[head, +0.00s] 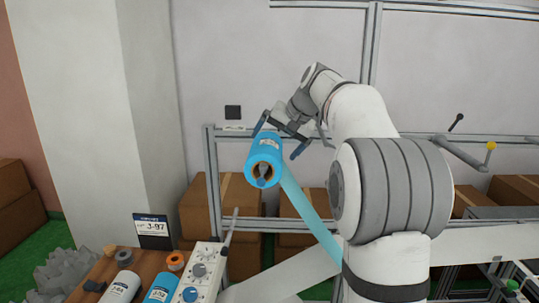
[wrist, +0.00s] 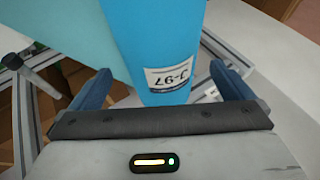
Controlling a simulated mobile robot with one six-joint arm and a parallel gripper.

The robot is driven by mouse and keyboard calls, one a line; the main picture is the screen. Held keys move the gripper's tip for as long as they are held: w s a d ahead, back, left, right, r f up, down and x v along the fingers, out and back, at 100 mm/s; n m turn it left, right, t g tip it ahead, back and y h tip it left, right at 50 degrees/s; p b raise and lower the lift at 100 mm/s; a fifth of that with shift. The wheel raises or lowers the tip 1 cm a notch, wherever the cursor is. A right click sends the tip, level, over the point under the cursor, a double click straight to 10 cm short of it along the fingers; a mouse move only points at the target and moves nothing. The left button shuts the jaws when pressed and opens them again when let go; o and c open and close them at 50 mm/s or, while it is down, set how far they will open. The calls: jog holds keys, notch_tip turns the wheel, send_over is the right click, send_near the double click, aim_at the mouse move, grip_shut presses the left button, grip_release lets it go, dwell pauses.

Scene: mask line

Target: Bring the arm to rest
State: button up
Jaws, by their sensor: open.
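My gripper (head: 279,137) is open, with a blue finger on either side of the upper end of a bright blue roll. The roll (head: 264,148) sits on a holder in mid-air, with a pale blue web running down to the right from it. In the wrist view the roll (wrist: 160,40) and its white J-97 label (wrist: 168,78) lie ahead, between the spread fingers (wrist: 164,88). Gaps show between the roll and both fingers there. My white and grey arm reaches up and bends over toward the roll.
A metal frame (head: 214,180) stands behind the roll, with cardboard boxes (head: 240,200) beyond. A bench at the lower left holds a white roll (head: 122,288), a blue roll (head: 161,289), a control panel (head: 200,270) and a J-97 sign (head: 152,228). Bars with knobs (head: 491,146) jut out at right.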

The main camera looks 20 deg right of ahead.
aim_at(274, 167)
jog(key=shift+v, duration=0.8)
jog(key=shift+n+g+h, duration=0.6)
jog(key=shift+n, duration=0.1)
jog(key=s+b, duration=0.1)
jog(key=s, duration=0.1)
jog(key=s+a+f+b, duration=0.1)
jog(key=s, duration=0.2)
jog(key=s+a+f+b, duration=0.1)
jog(key=s, duration=0.2)
jog(key=shift+a+f, duration=0.15)
jog(key=shift+a, duration=0.1)
jog(key=s+a+f+n+h+b, duration=0.1)
jog(key=s+a+f, duration=0.1)
jog(key=s+f, duration=1)
jog(key=s+a+f+n+g+h+b, duration=0.1)
jog(key=s+a+f+n+b, duration=0.1)
jog(key=s+f, duration=1.1)
jog(key=shift+s+a+f+g+h, duration=0.3)
jog(key=shift+s+f+h, duration=0.1)
jog(key=shift+s, duration=0.6)
